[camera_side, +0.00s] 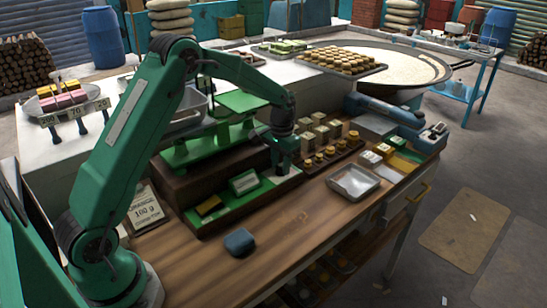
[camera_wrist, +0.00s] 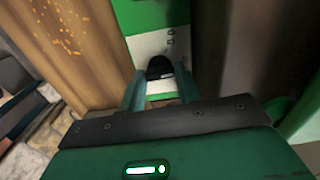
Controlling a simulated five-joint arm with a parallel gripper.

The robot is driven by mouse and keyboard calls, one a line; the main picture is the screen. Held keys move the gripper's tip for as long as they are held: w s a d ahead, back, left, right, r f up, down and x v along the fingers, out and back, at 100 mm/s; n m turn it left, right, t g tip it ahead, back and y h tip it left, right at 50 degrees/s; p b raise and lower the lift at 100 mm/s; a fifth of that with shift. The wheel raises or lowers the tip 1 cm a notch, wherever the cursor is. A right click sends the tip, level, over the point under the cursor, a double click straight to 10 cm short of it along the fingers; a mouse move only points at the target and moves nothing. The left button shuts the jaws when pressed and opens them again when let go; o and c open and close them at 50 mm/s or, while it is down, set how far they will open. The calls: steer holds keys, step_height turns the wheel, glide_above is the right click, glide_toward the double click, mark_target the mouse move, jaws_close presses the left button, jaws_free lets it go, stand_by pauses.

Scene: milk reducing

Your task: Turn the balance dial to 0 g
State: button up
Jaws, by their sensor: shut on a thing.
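The green balance (camera_side: 210,148) stands on a dark wooden block on the workbench, with a green base tray in front. My gripper (camera_side: 281,168) points down at the right end of that green tray. In the wrist view my gripper (camera_wrist: 160,92) has its two fingers on either side of a small dark knob, the balance dial (camera_wrist: 160,67), and is shut on it. A white plate with small dark marks lies around the dial. The dial is hidden behind my gripper in the side view, and I cannot read its setting.
Brass weights (camera_side: 325,155) and pale blocks stand in a rack just right of my gripper. A metal tray (camera_side: 353,182) and a dark blue pad (camera_side: 239,242) lie on the bench. A "100 g" card (camera_side: 145,209) leans at the left. The bench front is mostly clear.

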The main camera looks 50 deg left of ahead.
mark_target(281, 166)
steer(key=n, duration=0.5)
steer(key=shift+r+n, duration=0.1)
steer(key=shift+n, duration=0.3)
steer(key=n, duration=0.5)
steer(key=shift+n, duration=0.4)
steer(key=o, duration=0.7)
steer(key=shift+r, duration=0.1)
step_height(281, 166, up, 7)
steer(key=shift+f, duration=0.1)
steer(key=shift+r, duration=0.45)
steer(key=shift+r, duration=0.1)
